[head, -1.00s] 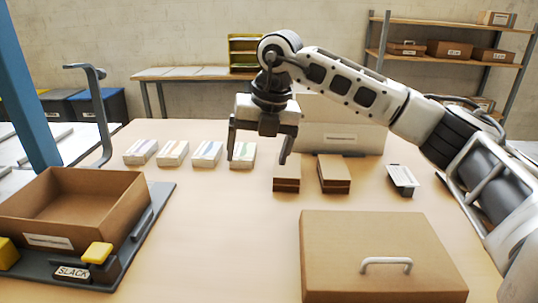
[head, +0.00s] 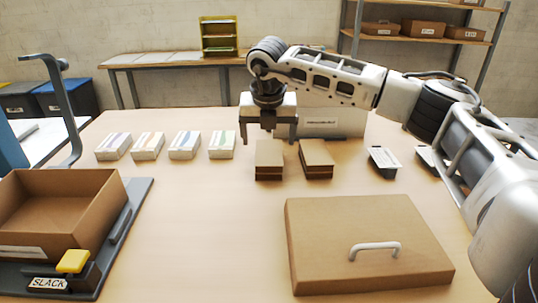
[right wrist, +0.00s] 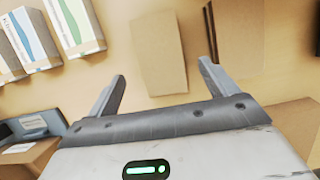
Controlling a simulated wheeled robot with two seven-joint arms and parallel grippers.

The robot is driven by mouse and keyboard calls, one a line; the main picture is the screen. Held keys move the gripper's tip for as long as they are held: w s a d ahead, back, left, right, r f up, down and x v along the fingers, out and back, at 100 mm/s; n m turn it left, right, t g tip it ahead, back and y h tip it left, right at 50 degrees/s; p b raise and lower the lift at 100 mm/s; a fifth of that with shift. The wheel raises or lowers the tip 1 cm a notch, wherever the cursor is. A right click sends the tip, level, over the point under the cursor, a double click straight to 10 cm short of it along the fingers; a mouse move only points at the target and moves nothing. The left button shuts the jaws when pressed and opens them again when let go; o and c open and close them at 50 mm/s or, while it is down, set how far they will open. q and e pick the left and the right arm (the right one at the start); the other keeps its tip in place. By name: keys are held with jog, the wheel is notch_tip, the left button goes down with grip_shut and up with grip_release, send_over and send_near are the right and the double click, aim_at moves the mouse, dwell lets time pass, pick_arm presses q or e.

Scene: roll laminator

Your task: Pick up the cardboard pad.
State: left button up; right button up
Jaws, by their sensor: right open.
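Two small stacks of brown cardboard pads lie on the table. The left stack (head: 269,160) and the right stack (head: 317,158) stand side by side with a gap between them. My right gripper (head: 268,134) is open and empty, pointing down above the far end of the left stack. In the right wrist view, the left stack (right wrist: 157,50) lies between and beyond the open fingers (right wrist: 162,72), and the right stack (right wrist: 238,35) lies partly behind the right finger. I cannot tell the exact height of the fingertips above the pad. My left gripper is not in view.
Several white card packs (head: 183,146) stand in a row to the left. A large brown lid with a white handle (head: 365,240) lies in front. An open brown box (head: 65,215) sits on a dark base at left. A labelled pale box (head: 335,122) stands behind the stacks.

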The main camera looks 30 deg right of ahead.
aim_at(269, 151)
jog(key=x, duration=0.5)
jog(key=shift+d+r+p, duration=0.1)
jog(key=shift+p, duration=0.2)
jog(key=c, duration=1.1)
jog(key=shift+o, duration=0.2)
jog(key=shift+r, duration=0.2)
